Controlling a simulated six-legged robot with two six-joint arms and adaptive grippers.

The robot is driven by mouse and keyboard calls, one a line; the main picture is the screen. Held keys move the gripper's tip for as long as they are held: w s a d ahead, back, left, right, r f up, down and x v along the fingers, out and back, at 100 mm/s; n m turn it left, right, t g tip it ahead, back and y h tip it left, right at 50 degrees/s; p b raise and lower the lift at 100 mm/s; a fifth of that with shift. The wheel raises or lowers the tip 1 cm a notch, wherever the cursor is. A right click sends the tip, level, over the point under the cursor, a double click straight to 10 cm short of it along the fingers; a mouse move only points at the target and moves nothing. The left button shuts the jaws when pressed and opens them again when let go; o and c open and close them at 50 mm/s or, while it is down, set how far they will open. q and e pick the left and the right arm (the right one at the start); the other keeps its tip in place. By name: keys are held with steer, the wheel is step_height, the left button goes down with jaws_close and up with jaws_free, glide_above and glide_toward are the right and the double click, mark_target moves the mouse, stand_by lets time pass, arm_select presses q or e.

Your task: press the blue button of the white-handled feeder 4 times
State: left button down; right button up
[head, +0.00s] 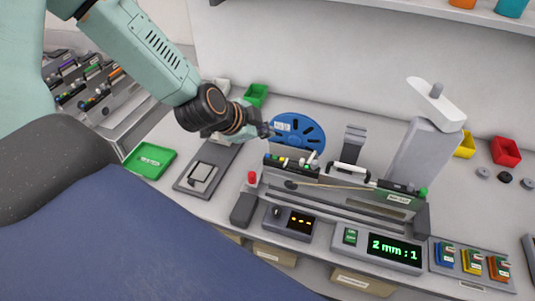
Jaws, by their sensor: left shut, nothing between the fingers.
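The feeder (398,187) with a white handle (350,168) sits in a grey bench fixture right of centre. A blue reel (312,136) stands at its back left. A row of small coloured buttons (286,161) lies on top of its left end; blue, yellow and green show there, but they are tiny. My left gripper (268,131) comes in from the upper left and is shut and empty. It appears above and behind the button row, in front of the reel's left edge, apart from the buttons. My right gripper is out of view.
A display (395,250) reads "2 mm : 1"; a smaller one (301,223) shows orange dashes. Red (252,178) and green (423,193) knobs flank the fixture. A grey post (422,150) stands behind. A green tray (150,160) lies left; a trolley of feeders (85,85) stands beyond.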

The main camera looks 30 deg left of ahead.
arm_select(q)
steer(key=shift+r, duration=0.1)
stand_by(0.8)
steer(key=shift+r+n+y+p, duration=0.2)
steer(key=shift+r+n, duration=0.4)
steer(key=shift+n, duration=2.6)
steer(key=shift+r+n+y+p, duration=0.15)
steer(key=shift+r+n+p, duration=0.35)
steer(key=shift+n, duration=2.7)
steer(key=shift+r+n+y+p, duration=0.15)
steer(key=shift+r+n, duration=0.55)
steer(key=shift+n, duration=2.5)
steer(key=b, duration=0.7)
glide_above(265, 158)
step_height(265, 158, down, 6)
steer(key=shift+d+f, duration=0.1)
steer(key=shift+f, duration=0.05)
steer(key=shift+f+b, duration=0.9)
steer(key=shift+f, duration=0.4)
steer(key=shift+f, duration=0.15)
steer(key=shift+f+b, duration=0.25)
steer(key=shift+b, duration=0.05)
